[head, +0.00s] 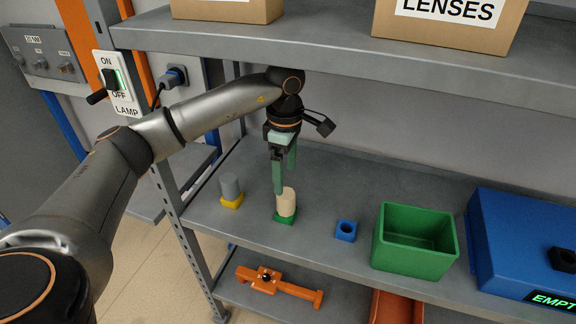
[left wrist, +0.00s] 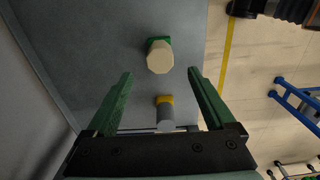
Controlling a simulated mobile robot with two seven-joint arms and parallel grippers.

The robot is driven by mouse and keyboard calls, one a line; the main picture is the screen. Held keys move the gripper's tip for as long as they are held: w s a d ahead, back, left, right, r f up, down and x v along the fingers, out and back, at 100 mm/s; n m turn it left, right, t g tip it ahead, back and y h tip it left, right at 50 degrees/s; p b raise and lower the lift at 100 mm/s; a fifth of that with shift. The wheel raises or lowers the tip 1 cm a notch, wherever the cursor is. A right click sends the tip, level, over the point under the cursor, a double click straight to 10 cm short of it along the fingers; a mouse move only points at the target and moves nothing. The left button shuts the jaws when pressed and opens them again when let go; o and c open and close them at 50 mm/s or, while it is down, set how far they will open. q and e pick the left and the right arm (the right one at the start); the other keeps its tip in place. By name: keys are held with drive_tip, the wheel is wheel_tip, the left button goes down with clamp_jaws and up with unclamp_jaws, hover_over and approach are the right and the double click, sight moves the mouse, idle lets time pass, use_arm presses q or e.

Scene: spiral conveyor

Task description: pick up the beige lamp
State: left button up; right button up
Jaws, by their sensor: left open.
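The beige lamp (head: 287,202) is a pale cylinder standing upright in a green square base (head: 285,218) on the middle shelf. In the left wrist view the beige lamp (left wrist: 160,58) shows just beyond the fingertips, roughly centred between them. My left gripper (head: 286,180) points down with its green fingers apart. In the head view one finger overlaps the lamp's left edge; I cannot tell whether they touch. The left gripper (left wrist: 160,73) holds nothing. My right gripper is not in view.
A grey cylinder (head: 230,186) in a yellow base stands to the left. An empty blue holder (head: 346,231), green bin (head: 414,256) and blue box (head: 520,240) are to the right. The upper shelf (head: 330,50) hangs above my gripper.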

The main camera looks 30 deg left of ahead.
sight(286, 202)
use_arm(q)
wheel_tip(286, 202, down, 10)
drive_tip(key=shift+f+b, duration=0.1)
drive_tip(key=shift+b, duration=0.3)
drive_tip(key=shift+c, duration=0.3)
clamp_jaws()
idle(0.9)
